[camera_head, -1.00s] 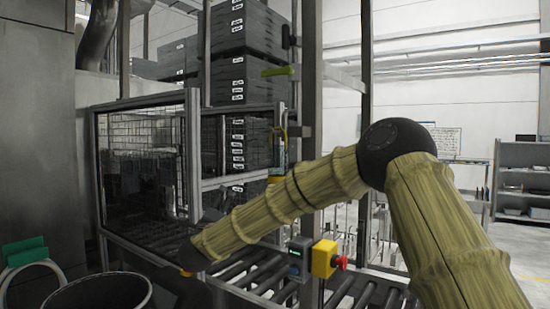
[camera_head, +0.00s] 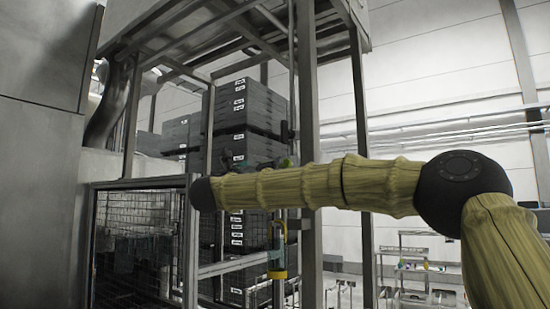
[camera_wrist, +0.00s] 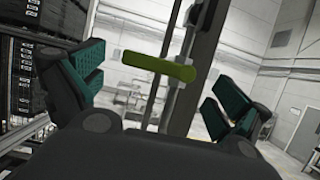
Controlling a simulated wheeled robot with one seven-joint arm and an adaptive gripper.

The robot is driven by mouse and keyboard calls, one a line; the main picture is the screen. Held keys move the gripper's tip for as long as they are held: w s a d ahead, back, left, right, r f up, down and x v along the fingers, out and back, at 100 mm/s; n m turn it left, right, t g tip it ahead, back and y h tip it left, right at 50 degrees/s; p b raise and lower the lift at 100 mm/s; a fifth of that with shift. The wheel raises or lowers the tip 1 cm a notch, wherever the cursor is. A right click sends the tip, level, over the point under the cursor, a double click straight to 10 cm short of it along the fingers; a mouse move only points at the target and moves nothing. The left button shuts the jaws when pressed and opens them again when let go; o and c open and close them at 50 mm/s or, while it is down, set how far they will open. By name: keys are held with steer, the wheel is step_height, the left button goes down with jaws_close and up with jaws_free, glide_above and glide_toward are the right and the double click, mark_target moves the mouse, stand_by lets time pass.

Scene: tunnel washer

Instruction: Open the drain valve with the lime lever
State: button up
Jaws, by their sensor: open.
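The lime lever (camera_wrist: 158,67) lies almost level across the middle of the wrist view, in front of an upright post and a thin pipe. My gripper (camera_wrist: 157,92) is open, with one teal-padded finger at the left and one at the right of the lever. The lever appears between and beyond the fingers, and no contact shows. In the head view my bamboo-patterned arm stretches left across the frame and covers most of the lever's area. Only a small dark and greenish patch shows above the arm there, and I cannot tell whether it is lever or gripper. The valve body is not clearly visible.
A steel frame post (camera_head: 307,90) stands close to the arm. Dark stacked crates (camera_head: 247,115) and a mesh-panelled cage (camera_head: 135,240) are at the left. A blue and yellow hanging fitting (camera_head: 277,262) is below the arm. Shelving stands farther back at the right.

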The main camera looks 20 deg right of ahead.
steer(key=shift+p+x, duration=1.85)
steer(key=shift+x, duration=1.6)
steer(key=c, duration=1.1)
steer(key=shift+s, duration=0.1)
steer(key=shift+c, duration=0.3)
